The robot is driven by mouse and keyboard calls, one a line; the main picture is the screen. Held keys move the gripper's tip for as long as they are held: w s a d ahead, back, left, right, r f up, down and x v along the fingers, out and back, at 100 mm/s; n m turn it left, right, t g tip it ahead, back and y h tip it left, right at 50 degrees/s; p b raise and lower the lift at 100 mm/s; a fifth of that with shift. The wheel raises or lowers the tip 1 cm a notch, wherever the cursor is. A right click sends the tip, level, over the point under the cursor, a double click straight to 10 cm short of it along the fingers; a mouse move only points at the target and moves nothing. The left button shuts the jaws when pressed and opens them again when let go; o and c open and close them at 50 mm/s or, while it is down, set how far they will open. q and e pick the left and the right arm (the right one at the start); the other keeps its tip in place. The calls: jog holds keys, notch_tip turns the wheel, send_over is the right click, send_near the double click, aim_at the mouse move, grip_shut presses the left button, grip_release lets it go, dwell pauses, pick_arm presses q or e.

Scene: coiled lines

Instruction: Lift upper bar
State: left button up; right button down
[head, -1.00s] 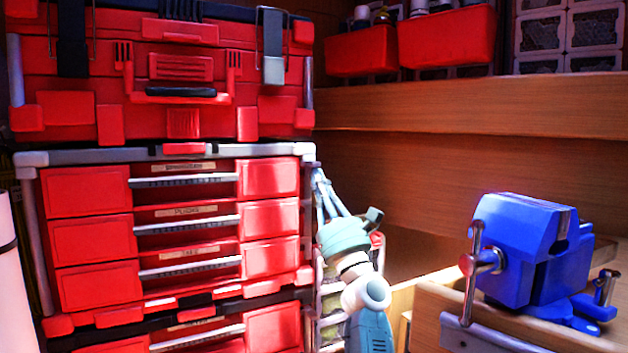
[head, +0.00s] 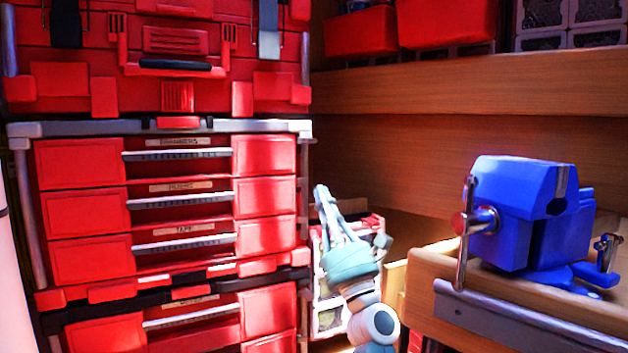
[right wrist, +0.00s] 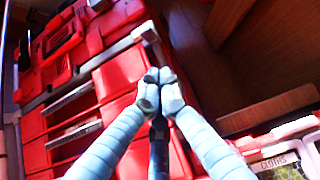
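The red tool chest shows several bars in the head view. A black carry handle (head: 176,66) is on the upper case, a grey horizontal rail (head: 80,128) runs above the drawers, and a grey pull bar (head: 178,154) crosses the top drawer. I cannot tell which is the upper bar. My right gripper (head: 321,192) is just right of the chest's grey side post, its fingers pointing up. In the right wrist view its fingertips (right wrist: 158,78) meet, with nothing clearly held. A dark rod (right wrist: 158,150) shows between the fingers; contact is unclear. My left gripper is out of view.
A blue vise (head: 530,215) stands on a wooden bench (head: 425,275) at the right. Red bins (head: 445,22) sit on the wooden shelf (head: 440,88) above. A small rack (head: 330,300) stands behind my right arm, close to the chest.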

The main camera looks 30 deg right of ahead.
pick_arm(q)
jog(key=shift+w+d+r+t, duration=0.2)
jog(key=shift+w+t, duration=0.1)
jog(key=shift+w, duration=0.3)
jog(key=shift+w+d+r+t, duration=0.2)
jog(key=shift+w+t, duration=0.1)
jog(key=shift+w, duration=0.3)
pick_arm(e)
jog(key=v, duration=0.3)
jog(key=shift+s+f, duration=0.2)
jog(key=shift+f, duration=0.05)
